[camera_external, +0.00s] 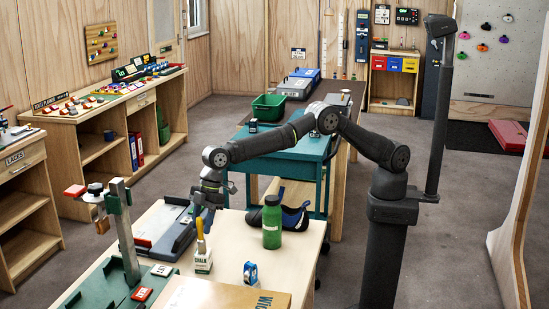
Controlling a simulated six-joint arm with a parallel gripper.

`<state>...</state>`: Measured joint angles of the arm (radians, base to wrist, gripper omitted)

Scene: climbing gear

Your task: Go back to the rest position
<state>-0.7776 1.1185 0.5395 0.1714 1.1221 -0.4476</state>
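My gripper (205,212) points down above the light wooden table, near a small white chalk container (203,261) with a yellow upright piece in it. The fingertips are small and dark here, and I cannot tell whether they are open or shut, or whether they touch the yellow piece. My arm reaches from its dark column at the right across to the left, with the elbow raised.
A green bottle (272,224), a dark blue climbing shoe (292,216), a blue tape roll (250,273) and a cardboard box (222,295) are on the table. A teal workbench (268,150) with a green bin (268,107) is behind.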

